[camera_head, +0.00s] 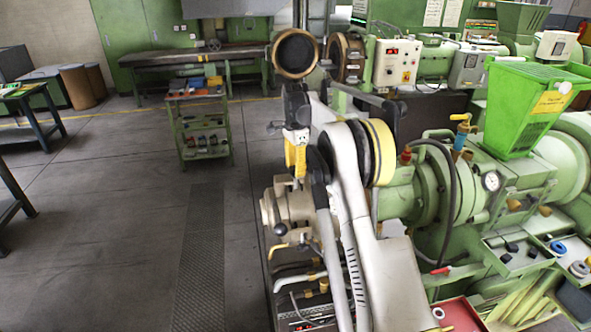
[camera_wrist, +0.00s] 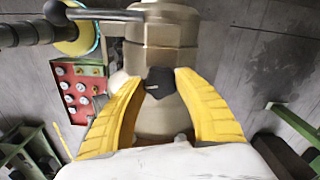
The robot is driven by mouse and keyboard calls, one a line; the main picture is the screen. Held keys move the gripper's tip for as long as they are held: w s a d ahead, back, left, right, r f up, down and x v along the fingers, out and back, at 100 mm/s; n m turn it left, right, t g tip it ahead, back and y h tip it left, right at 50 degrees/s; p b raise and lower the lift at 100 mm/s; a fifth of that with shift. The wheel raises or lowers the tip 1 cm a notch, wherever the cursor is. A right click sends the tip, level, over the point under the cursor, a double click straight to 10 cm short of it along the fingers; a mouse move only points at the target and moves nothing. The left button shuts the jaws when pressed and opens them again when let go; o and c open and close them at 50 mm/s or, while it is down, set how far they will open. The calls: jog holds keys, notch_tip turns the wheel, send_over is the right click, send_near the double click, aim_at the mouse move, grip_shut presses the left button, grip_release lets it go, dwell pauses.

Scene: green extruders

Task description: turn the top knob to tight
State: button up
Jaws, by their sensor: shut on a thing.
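My gripper (camera_wrist: 158,84) has yellow ridged fingers. In the wrist view its fingertips close in from both sides on a small black faceted knob (camera_wrist: 160,83), and the gripper is shut on it. The knob sits in front of a beige metal cylinder (camera_wrist: 162,57). In the head view my gripper (camera_head: 296,172) points down above the beige end of a machine (camera_head: 283,212), left of the green extruder body. The knob itself is hidden there by my gripper and arm. I cannot read any tight or loose marking.
A metal bar (camera_wrist: 105,14) crosses the top of the wrist view close to the cylinder. In the head view the green extruder (camera_head: 435,190) fills the right side. Open floor (camera_head: 110,220) lies to the left.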

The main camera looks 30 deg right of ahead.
jog(key=shift+m, duration=1.6)
jog(key=o, duration=1.2)
notch_tip(320, 180, up, 12)
